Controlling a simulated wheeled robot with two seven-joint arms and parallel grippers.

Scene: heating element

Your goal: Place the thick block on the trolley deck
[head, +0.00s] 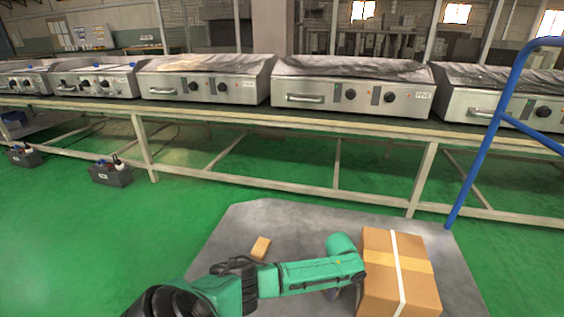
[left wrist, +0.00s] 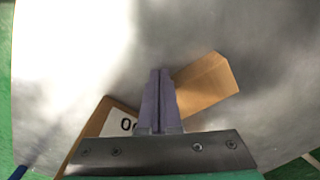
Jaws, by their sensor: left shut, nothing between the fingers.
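A small tan block (head: 261,248) lies on the grey trolley deck (head: 270,215), left of a large taped carton. In the left wrist view a brown block (left wrist: 208,82) lies on the deck, just right of my fingertips and partly hidden behind them. My left gripper (left wrist: 160,72) is shut and empty, pointing down toward the deck. In the head view my left gripper (head: 333,294) is mostly hidden by my arm, close to the left side of the carton. My right gripper is not in view.
The large carton (head: 416,285) with a white strap stands on the right of the deck. A blue handle rail (head: 490,130) rises at right. A bench with steel griddles (head: 350,90) runs behind.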

